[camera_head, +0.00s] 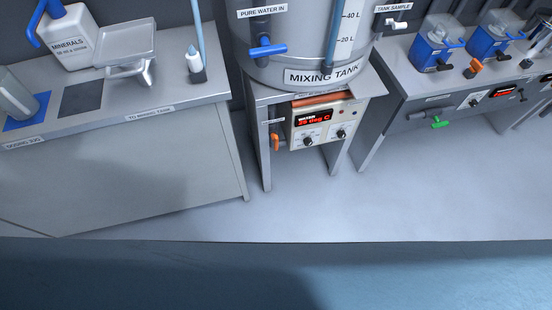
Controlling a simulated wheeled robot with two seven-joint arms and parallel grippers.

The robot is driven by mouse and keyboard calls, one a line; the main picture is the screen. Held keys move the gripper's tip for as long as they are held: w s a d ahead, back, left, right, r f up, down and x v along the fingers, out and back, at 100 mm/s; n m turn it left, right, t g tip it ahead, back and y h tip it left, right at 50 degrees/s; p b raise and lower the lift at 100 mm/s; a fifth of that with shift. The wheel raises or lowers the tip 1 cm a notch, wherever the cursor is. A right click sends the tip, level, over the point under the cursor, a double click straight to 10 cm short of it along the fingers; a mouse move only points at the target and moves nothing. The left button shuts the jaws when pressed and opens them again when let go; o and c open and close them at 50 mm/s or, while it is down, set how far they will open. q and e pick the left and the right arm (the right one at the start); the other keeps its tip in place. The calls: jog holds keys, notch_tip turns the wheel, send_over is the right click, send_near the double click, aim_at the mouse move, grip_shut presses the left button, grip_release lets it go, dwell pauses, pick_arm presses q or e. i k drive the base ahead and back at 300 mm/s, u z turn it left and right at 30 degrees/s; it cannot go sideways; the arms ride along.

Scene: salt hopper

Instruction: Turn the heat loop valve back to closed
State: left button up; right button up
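A small valve with an orange handle (275,141) sits under the mixing tank (285,70), left of the heater control box (322,125). Its handle hangs roughly vertical. The small label above it is too small to read, so I cannot tell for certain that it is the heat loop valve. The control box has a red display that seems to read 25 deg C, and two dark knobs below it. Another orange handle (474,67) shows on the right bench. Neither of my grippers is in view.
The tank stand (262,95) has legs on both sides of the control box. Open floor (300,205) lies in front.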

aim_at(275, 138)
jog(key=k, duration=0.9)
jog(key=z, duration=0.7)
jog(key=i, duration=1.25)
jog(key=u, duration=0.65)
